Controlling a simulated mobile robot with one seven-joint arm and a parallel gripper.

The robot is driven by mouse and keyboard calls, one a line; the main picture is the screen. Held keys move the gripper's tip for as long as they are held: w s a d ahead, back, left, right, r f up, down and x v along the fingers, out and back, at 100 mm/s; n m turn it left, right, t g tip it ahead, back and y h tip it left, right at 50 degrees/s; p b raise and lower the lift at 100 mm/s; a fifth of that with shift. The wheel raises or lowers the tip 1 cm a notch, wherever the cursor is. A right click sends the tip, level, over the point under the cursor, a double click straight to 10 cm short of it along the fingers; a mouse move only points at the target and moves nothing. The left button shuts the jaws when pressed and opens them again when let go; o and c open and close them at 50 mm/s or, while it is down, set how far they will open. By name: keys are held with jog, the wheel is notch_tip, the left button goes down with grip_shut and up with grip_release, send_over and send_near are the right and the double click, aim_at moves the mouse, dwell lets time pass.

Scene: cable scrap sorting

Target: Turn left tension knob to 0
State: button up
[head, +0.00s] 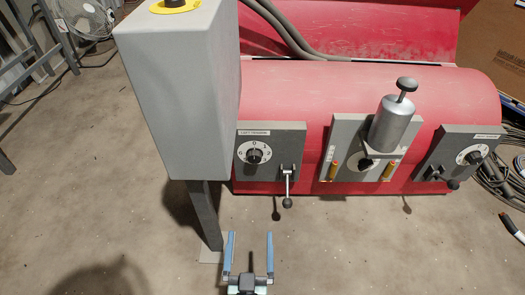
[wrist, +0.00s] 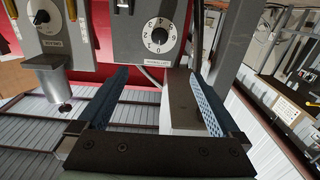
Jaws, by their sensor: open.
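The left tension knob (head: 254,156) is a black knob on a white numbered dial, on a grey panel (head: 270,132) at the left of the red machine. In the wrist view the knob (wrist: 158,36) shows upside down, above the fingertips. Its exact pointer setting is too small to read. A lever (head: 287,187) with a black ball hangs beside it. My gripper (head: 250,236) is open and empty, below and in front of the panel, apart from the knob. Its two blue fingers also frame an empty gap in the wrist view (wrist: 156,76).
A grey control box (head: 175,95) on a post (head: 205,215) stands close at the left of the panel. A silver cylinder (head: 391,124) sits on the middle panel. A similar right dial (head: 471,155) is at the far right. Floor in front is clear.

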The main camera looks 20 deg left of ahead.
jog(key=w+d+r+m+h, duration=0.1)
jog(key=w+d+r, duration=0.1)
jog(key=w+r, duration=0.5)
jog(key=w+d+r+h, duration=0.1)
jog(key=w+d+r, duration=0.1)
jog(key=r, duration=0.9)
jog(key=w+d+r+m+h, duration=0.1)
jog(key=w+r, duration=0.4)
jog(key=r, duration=0.4)
jog(key=s+d+r+m+h, duration=0.1)
jog(key=s+d+r, duration=0.1)
jog(key=d+r, duration=0.35)
jog(key=s+d+r+h, duration=0.1)
jog(key=s+d+r, duration=0.15)
jog(key=r, duration=0.65)
jog(key=s+r+t+p, duration=0.3)
jog(key=s+r+p, duration=0.3)
jog(key=r, duration=0.9)
jog(key=s+r+t+p, duration=0.35)
jog(key=r+p, duration=0.45)
jog(key=r, duration=0.8)
jog(key=s+r+t+p, duration=0.4)
jog(key=r+p, duration=0.3)
jog(key=r, duration=0.8)
notch_tip(320, 180, up, 35)
jog(key=p, duration=3.6)
jog(key=shift+w+a+r, duration=0.2)
jog(key=shift+a, duration=0.15)
jog(key=shift+g, duration=0.25)
